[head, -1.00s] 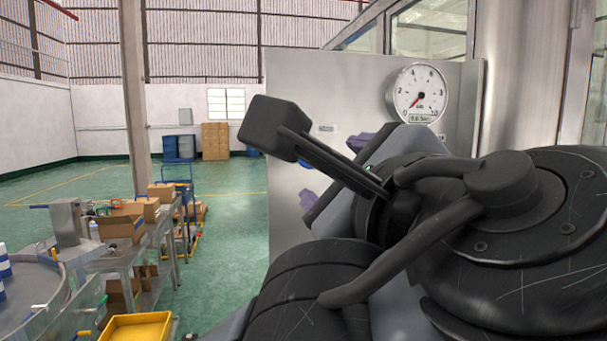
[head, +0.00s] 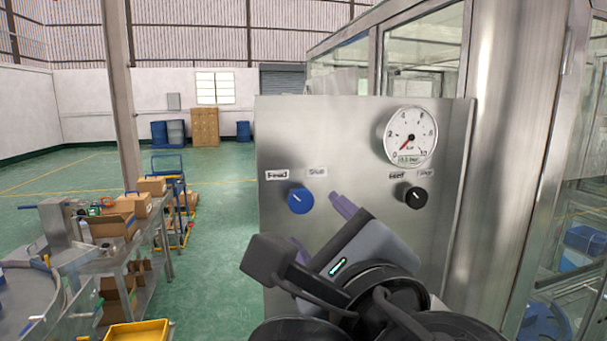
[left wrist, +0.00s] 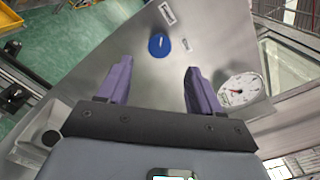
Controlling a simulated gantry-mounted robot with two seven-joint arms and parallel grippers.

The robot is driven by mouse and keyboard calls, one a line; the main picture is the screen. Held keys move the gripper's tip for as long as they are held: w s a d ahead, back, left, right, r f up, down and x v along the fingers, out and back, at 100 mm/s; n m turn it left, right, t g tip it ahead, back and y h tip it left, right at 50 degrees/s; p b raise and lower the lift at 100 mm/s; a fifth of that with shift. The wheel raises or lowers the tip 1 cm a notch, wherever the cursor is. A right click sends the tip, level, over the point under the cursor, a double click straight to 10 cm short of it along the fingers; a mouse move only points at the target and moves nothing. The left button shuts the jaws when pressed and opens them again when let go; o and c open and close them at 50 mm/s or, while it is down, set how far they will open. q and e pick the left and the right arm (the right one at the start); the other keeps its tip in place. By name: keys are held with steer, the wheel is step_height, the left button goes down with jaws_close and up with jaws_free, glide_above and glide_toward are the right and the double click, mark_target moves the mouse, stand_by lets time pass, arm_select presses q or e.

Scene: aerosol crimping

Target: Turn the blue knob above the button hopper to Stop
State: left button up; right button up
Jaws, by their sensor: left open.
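The blue knob (head: 300,200) sits on the steel panel, below a left label (head: 277,175) that seems to read "Feed" and a blurred right label (head: 317,172). Its white mark appears to point up and left, toward the left label. My left gripper (head: 314,218) is open, with purple fingers, below and right of the knob in the head view and apart from it. In the left wrist view the knob (left wrist: 159,45) shows beyond the gap between the open fingertips (left wrist: 159,66). My right gripper is out of view. I cannot make out the button hopper.
A black knob (head: 415,196) and a round gauge (head: 410,137) are on the panel's right side. The steel panel (head: 330,120) is otherwise flat. Glass-walled machinery stands to the right. A bench with cardboard boxes and a yellow bin (head: 138,332) are at left.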

mark_target(300, 202)
arm_select(q)
steer(key=p+x, duration=0.1)
steer(key=x, duration=0.7)
steer(key=shift+w+p, duration=0.2)
steer(key=shift+p, duration=0.15)
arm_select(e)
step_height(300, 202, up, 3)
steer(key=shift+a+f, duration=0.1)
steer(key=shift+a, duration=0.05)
arm_select(q)
steer(key=c, duration=1.1)
